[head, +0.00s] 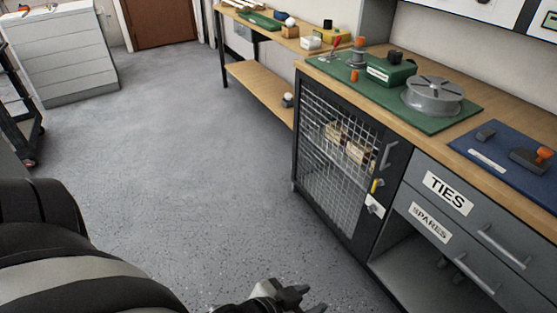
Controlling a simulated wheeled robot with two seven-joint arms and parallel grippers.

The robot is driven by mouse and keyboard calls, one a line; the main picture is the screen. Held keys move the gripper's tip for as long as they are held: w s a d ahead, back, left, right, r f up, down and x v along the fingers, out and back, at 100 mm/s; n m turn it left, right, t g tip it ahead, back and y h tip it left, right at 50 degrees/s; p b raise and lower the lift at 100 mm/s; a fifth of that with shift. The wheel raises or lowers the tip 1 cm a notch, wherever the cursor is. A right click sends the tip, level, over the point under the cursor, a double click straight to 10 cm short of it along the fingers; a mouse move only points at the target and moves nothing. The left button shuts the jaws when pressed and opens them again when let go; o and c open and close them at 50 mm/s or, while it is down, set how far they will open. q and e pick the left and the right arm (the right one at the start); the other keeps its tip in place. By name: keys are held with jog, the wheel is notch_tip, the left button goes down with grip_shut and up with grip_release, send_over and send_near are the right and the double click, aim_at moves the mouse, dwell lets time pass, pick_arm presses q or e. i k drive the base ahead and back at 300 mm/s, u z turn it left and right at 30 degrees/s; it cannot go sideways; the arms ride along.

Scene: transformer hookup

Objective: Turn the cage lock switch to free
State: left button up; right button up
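The cage lock switch is a small yellow lever (375,186) above a white plate (374,205) on the right side of the wire-mesh cage door (335,180). The lever stands close to upright; the lettering on the plate is too small to read. The cage door is closed, with a grey handle (388,156) above the lever. My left gripper (309,298) is at the bottom edge of the head view, low over the floor, left of and well apart from the switch. Its dark fingers look spread and empty. My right gripper is not in view.
Brown-and-white items (345,143) sit inside the cage. Drawers labelled TIES (447,193) and SPARES (429,222) are right of it. The wooden counter above holds a green mat with a grey reel (433,94) and a blue mat (490,157). The grey floor (200,150) is clear.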

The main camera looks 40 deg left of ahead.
aim_at(371, 208)
jog(key=u, duration=2.1)
jog(key=i, duration=2.9)
jog(key=z, duration=3.55)
jog(key=i, duration=0.45)
jog(key=u, duration=0.1)
